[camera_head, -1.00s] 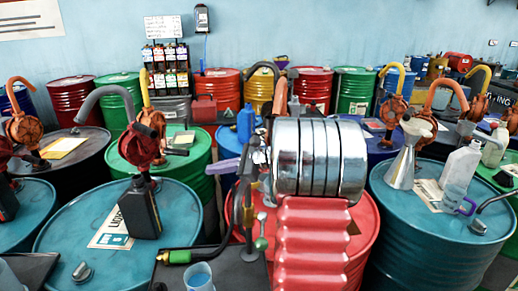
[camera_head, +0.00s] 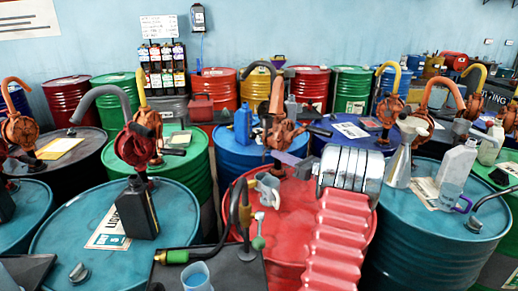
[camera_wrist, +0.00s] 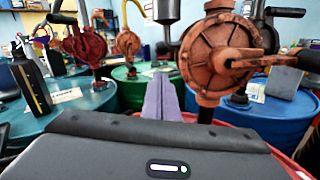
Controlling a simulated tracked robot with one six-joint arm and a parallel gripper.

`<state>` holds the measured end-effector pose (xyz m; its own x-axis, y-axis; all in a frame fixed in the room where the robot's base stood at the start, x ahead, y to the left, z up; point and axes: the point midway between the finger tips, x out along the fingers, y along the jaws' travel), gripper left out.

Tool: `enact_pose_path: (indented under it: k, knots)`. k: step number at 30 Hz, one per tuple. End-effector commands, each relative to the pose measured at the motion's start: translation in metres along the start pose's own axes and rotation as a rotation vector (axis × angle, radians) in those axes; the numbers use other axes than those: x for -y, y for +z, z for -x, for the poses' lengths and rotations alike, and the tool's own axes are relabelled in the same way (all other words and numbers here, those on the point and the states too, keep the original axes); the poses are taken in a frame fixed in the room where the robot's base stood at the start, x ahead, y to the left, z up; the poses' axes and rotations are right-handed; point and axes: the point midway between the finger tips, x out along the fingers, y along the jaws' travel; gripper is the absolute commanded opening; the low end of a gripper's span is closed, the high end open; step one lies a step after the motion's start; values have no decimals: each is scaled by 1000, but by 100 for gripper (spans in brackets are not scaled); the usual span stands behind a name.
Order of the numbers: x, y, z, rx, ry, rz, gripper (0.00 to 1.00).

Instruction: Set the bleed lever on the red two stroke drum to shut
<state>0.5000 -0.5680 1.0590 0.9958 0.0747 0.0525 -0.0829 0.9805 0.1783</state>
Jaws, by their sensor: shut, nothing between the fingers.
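The red drum (camera_head: 300,222) stands in the centre foreground of the head view, its top partly hidden by my arm. In front of its left side is a thin upright fitting with a small lever ending in a green knob (camera_head: 258,243). I cannot tell for certain that this is the bleed lever, or its setting.
A grey jug-like item (camera_head: 268,187) is at the red drum's left rim. Teal drums (camera_head: 118,225) stand either side; a blue drum (camera_head: 235,155) stands behind.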

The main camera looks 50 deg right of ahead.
Motion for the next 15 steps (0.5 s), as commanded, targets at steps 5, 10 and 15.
enact_pose_path:
  k: [5,10,15]
  knots:
    - [-1,0,-7,-1,2,1,0]
    - [-1,0,-26,-1,3,1,0]
    - [-1,-1,-51,-2,4,1,0]
